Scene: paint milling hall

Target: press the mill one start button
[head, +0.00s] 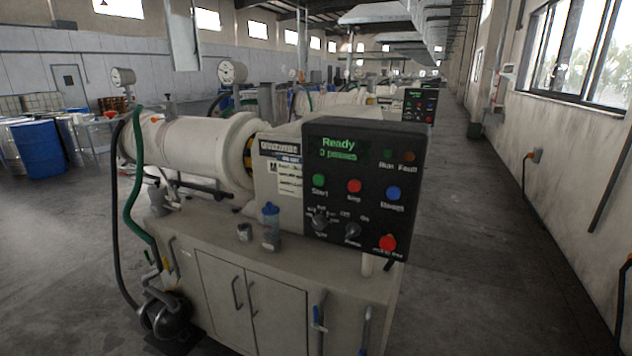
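The nearest mill (195,145) has a black control panel (335,170) at its right end. The panel's screen (338,147) reads "Ready" and a second green line that looks like "3 passes". A green start button (319,180) is at the panel's left, labelled "Start". A red button (354,186) and a blue button (393,193) sit to its right. Dark knobs and a red button (387,242) are lower down. Nothing covers the green button. Neither of my grippers is in view.
The mill stands on a beige cabinet (275,305) with a blue-capped container (271,222) and a small metal cup (244,231) on top. Hoses and a pump (168,315) are at its left. More mills stand behind. The aisle (480,220) at right is clear.

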